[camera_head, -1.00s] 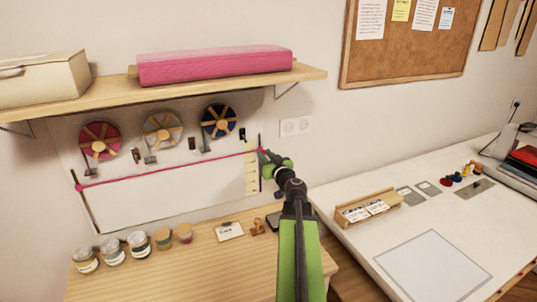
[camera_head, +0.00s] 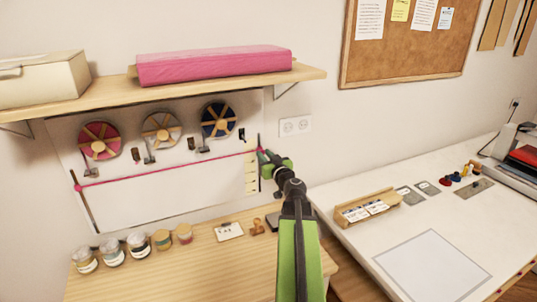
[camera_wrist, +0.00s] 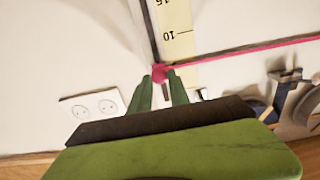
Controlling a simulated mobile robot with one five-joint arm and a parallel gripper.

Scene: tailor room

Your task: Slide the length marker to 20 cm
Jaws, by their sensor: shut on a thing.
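The length marker is a small pink piece (camera_wrist: 160,72) on a dark vertical rail (camera_wrist: 150,28) beside a cream scale strip (camera_wrist: 178,20). My gripper (camera_wrist: 161,78) is shut on the marker in the wrist view. The marker sits a little off the 10 mark, on the side away from 15; no 20 mark is in that view. In the head view my gripper (camera_head: 264,158) is at the upper part of the right rail, by the scale strip (camera_head: 251,178). A pink ribbon (camera_head: 165,170) runs left from there to another rail (camera_head: 86,208).
Ribbon reels (camera_head: 161,129) hang on the panel left of my gripper, under a shelf (camera_head: 200,90) with a pink fabric bolt (camera_head: 213,66). A wall socket (camera_head: 295,126) is to the right. Jars (camera_head: 137,244) stand on the wooden table (camera_head: 190,275) below.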

